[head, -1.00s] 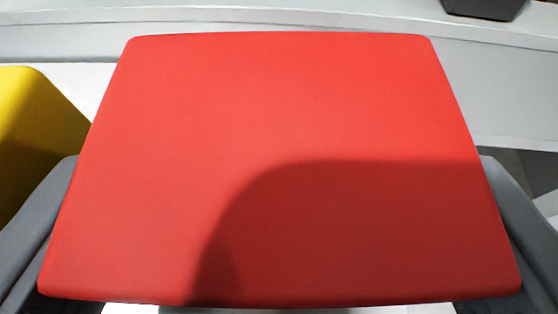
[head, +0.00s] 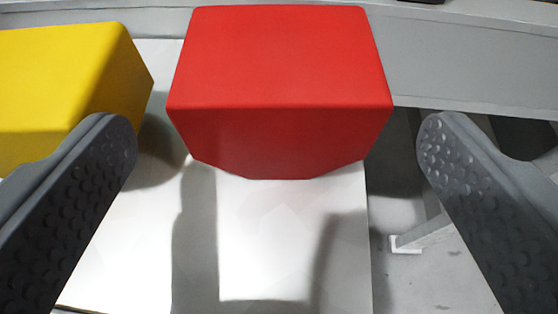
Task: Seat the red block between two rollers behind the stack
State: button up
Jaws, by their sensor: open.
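The red block (head: 280,60) stands on a white surface in the upper middle of the head view, with its top and near face showing. My gripper (head: 277,145) is open, with one dark grey dimpled finger at the left and one at the right. The fingers are empty, and the block lies ahead of and between them, with a gap on each side. No rollers can be made out, and I cannot tell which part is the stack.
A yellow block (head: 60,80) stands at the left, close beside the left finger. A grey rail or wall (head: 460,70) runs behind the blocks. The white surface (head: 265,240) is bare in front of the red block and ends at its right edge above a grey floor.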

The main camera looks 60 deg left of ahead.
jog(key=p+v, duration=0.1)
jog(key=v, duration=0.7)
